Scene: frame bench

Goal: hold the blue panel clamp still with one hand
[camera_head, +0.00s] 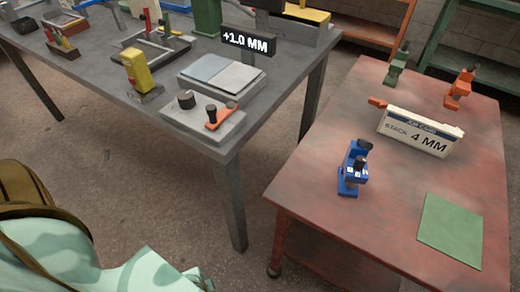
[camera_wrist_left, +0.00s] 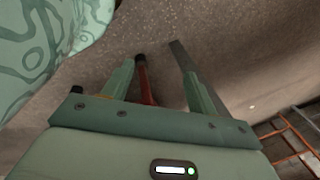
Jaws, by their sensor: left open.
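The blue panel clamp (camera_head: 353,170) stands upright on the red table (camera_head: 310,195), left of the white job card and apart from other things. It does not show clearly in the left wrist view. My left gripper (camera_wrist_left: 159,70) shows only in the left wrist view. Its two green fingers are apart, pointing towards the floor (camera_wrist_left: 235,55). A reddish bar with a black end and a dark grey bar show beyond the fingers; I cannot tell what they are. No gripper shows in the head view, and my right gripper is not seen.
A job card (camera_head: 419,132) reading "STACK 4 MM", a green clamp (camera_head: 398,64), an orange clamp (camera_head: 460,88) and a green mat (camera_head: 451,230) share the red table. The grey bench (camera_head: 95,75) carries a yellow clamp (camera_head: 137,74) and a "+1.0 MM" display (camera_head: 247,42). A floor gap separates them.

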